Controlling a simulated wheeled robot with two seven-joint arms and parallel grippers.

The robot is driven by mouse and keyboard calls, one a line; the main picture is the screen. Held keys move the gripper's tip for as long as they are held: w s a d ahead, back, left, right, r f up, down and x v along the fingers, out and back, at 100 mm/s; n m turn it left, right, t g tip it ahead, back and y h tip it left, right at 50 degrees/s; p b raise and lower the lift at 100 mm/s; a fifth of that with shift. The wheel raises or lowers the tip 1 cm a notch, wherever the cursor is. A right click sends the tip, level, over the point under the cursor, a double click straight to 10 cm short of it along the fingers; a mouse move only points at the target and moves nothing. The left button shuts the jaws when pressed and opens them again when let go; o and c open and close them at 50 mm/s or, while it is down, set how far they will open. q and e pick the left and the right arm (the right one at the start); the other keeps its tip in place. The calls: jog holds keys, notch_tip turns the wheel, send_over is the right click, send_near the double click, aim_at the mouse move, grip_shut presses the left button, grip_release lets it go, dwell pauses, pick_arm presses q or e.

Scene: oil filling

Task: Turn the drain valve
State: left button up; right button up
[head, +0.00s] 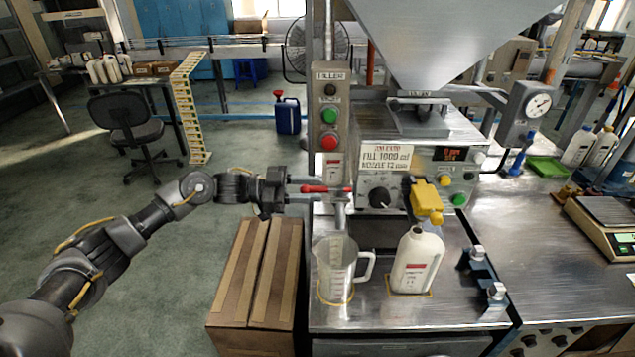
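The drain valve has a red lever (326,189) lying about level on a metal spout under the filler post, left of the filling machine. My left gripper (304,189) comes in from the left at the lever's height. Its two fingers look spread, one above and one below the lever's left end, with a gap around it. I cannot tell whether a finger touches the lever. A clear measuring jug (335,272) with a handle stands upright under the spout, inside a yellow outline. My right gripper is out of view.
A white bottle (416,262) stands under a yellow nozzle (427,202), right of the jug. A control post with green and red buttons (329,117) rises above the valve. Cardboard boxes (258,275) stand below my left arm. A scale (606,222) sits at right.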

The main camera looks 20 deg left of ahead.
pick_arm(q)
jog(key=shift+x, duration=0.95)
grip_shut()
